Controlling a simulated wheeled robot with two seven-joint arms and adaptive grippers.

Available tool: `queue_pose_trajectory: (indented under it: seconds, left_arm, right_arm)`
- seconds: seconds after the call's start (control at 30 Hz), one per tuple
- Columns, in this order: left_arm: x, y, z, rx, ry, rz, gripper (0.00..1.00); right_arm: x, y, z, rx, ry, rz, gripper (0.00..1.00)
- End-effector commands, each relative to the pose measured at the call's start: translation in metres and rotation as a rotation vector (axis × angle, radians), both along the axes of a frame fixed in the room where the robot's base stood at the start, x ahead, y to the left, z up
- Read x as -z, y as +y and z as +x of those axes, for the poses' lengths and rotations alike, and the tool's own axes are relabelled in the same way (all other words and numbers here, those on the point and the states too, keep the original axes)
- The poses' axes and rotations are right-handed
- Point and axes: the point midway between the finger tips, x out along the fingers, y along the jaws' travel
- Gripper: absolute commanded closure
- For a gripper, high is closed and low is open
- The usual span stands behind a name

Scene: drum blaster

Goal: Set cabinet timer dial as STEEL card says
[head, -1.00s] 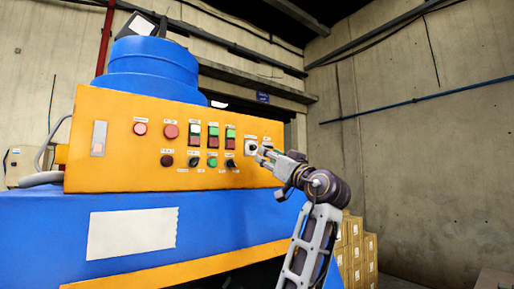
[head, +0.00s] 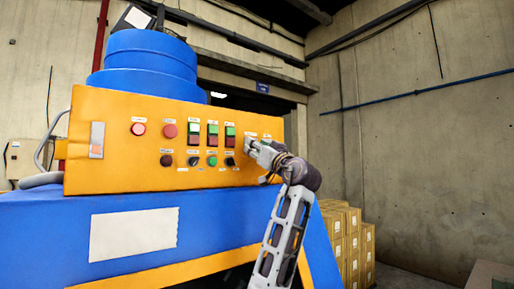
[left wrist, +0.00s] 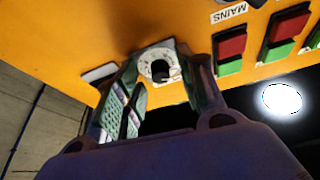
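The cabinet is an orange panel (head: 120,165) on a blue machine. Its timer dial, a white disc with a dark knob, shows in the left wrist view (left wrist: 158,66); in the head view my gripper hides it. My left gripper (head: 254,149) is at the upper right of the panel. In the left wrist view its fingers (left wrist: 165,90) are apart, one on each side of the dial, with a gap around the knob. I cannot tell whether they touch the panel. No STEEL wording is readable; a white sheet (head: 134,234) on the blue front looks blank. My right gripper is not in view.
Red and green switches (head: 213,134) and several round buttons sit left of the dial; "MAINS" is readable beside one switch in the left wrist view. A lever plate (head: 97,140) is at the panel's left. Cardboard boxes (head: 352,245) stand at the right behind my arm.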

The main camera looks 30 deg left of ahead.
Motion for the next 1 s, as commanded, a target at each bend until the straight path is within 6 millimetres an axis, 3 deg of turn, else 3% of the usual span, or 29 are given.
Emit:
queue_pose_trajectory:
  seconds: [0.17, 0.5, 1.0]
  left_arm:
    - [0.0004, 0.0, -0.0001, 0.0, 0.0, 0.0, 0.6]
    - [0.0005, -0.0002, -0.0001, 0.0, 0.0, 0.0, 1.0]
    - [0.0009, -0.0004, -0.0011, 0.001, 0.08, 0.032, 1.0]
  right_arm:
    - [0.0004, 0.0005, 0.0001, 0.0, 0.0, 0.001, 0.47]
    - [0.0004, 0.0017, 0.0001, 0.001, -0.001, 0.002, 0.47]
    - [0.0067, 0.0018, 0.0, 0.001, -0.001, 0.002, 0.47]
